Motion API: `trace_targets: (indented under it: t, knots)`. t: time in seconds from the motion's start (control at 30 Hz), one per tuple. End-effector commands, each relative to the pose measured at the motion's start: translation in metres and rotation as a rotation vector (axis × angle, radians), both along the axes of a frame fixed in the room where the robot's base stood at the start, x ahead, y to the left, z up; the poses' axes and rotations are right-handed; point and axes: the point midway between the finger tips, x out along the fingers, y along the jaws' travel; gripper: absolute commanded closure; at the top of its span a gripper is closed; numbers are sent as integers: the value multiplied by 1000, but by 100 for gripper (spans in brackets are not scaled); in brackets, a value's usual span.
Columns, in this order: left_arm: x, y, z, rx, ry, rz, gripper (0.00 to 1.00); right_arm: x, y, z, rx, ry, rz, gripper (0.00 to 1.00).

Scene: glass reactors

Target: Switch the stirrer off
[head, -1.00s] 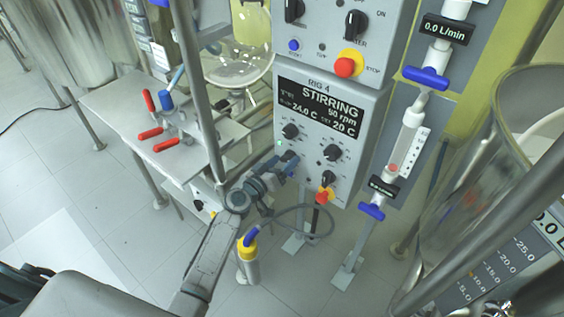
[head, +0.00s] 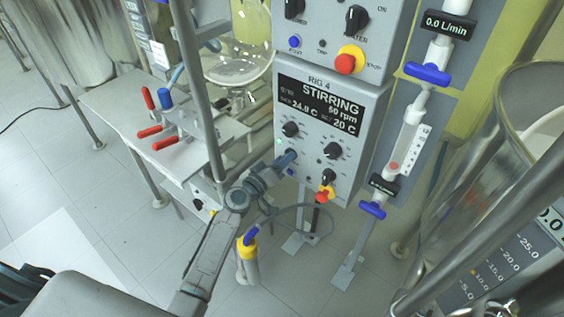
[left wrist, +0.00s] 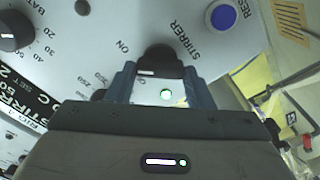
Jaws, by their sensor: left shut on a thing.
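The RIG 4 control box (head: 325,190) stands in the middle of the head view. Its display (head: 320,104) reads STIRRING, 50 rpm, 24.0 C, set 20 C. My left gripper (head: 290,158) is at the lower left of its panel. In the left wrist view the gripper's two blue-grey fingers (left wrist: 158,80) are shut on the black stirrer knob (left wrist: 160,58), one on each side. The labels STIRRER and ON are beside it. The gripper hides the knob in the head view. My right gripper is not in view.
A blue reset button (left wrist: 223,16) is near the knob. A metal post (head: 205,110) rises left of my arm. Blue-handled valves (head: 428,73) are right of the box.

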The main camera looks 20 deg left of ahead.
Motion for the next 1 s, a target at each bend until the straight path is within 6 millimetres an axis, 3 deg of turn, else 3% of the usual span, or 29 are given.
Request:
trace_targets:
  t: [0.2,0.6,1.0]
  knots:
    - [0,1,-1,-192,71,1,76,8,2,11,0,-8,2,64]
    - [0,1,-2,-519,189,1,76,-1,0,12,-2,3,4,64]
    - [0,1,-3,-694,253,1,76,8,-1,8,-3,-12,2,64]
